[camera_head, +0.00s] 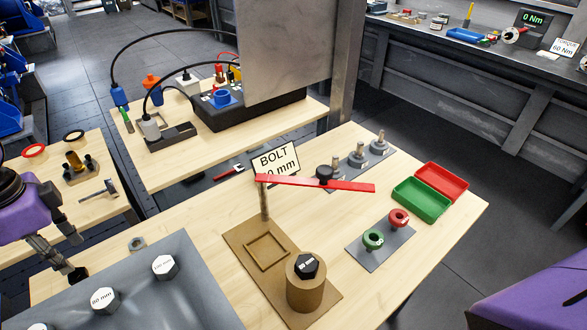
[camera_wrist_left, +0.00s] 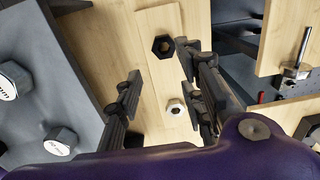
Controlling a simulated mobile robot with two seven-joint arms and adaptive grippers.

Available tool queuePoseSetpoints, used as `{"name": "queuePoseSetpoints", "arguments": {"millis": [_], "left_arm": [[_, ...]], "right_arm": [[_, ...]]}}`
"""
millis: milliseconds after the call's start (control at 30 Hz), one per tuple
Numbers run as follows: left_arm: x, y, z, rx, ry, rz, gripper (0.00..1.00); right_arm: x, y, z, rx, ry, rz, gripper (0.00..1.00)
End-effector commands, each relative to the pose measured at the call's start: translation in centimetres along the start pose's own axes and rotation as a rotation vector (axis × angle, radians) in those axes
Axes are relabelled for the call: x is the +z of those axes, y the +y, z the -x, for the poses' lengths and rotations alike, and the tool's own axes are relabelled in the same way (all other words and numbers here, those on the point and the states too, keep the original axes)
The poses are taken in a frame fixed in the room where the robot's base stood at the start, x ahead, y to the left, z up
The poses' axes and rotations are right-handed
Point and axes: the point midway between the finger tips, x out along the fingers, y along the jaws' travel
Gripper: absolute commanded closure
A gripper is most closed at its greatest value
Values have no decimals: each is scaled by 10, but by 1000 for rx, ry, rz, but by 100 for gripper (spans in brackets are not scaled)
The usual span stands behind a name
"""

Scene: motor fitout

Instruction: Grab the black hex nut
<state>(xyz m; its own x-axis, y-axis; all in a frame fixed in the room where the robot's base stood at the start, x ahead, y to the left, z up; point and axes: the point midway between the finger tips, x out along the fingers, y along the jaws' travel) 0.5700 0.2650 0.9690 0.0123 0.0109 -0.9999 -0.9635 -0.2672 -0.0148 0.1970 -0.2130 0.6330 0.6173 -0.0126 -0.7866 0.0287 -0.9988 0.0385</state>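The black hex nut (camera_wrist_left: 163,39) lies flat on the light wooden table in the left wrist view, beyond my fingertips and between their lines. My left gripper (camera_wrist_left: 160,75) is open, its two fingers wide apart with nothing between the tips. In the head view my left gripper (camera_head: 62,262) is over the table's left part; a dark shape at its tip cannot be told apart as nut or finger. A silver hex nut (camera_wrist_left: 175,107) lies nearer the palm; it also shows in the head view (camera_head: 137,244). My right gripper is out of view.
A grey plate (camera_head: 187,300) with hex-headed, labelled bolts lies beside the nuts. A brown fixture (camera_head: 252,244) holds a cylinder with a black hex head (camera_head: 306,266). A red bar (camera_head: 350,186) stands above it. Bare wood surrounds the nuts; a gap separates the neighbouring table.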

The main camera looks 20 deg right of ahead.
Motion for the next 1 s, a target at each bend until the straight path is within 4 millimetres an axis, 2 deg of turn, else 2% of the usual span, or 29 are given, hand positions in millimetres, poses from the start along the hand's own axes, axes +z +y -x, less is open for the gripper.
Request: {"name": "queuePoseSetpoints", "arguments": {"millis": [100, 367, 600, 933, 1000], "left_arm": [[2, 5, -6, 22, 4, -18, 64], [5, 2, -35, 21, 5, -17, 64], [10, -2, -69, 21, 5, -17, 64], [10, -3, -76, 18, 6, -17, 64], [10, -3, -76, 18, 6, -17, 73]], "right_arm": [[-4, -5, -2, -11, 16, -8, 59], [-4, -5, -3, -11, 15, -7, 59], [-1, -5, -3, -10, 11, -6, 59], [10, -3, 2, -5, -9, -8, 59], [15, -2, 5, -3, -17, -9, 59]]}}
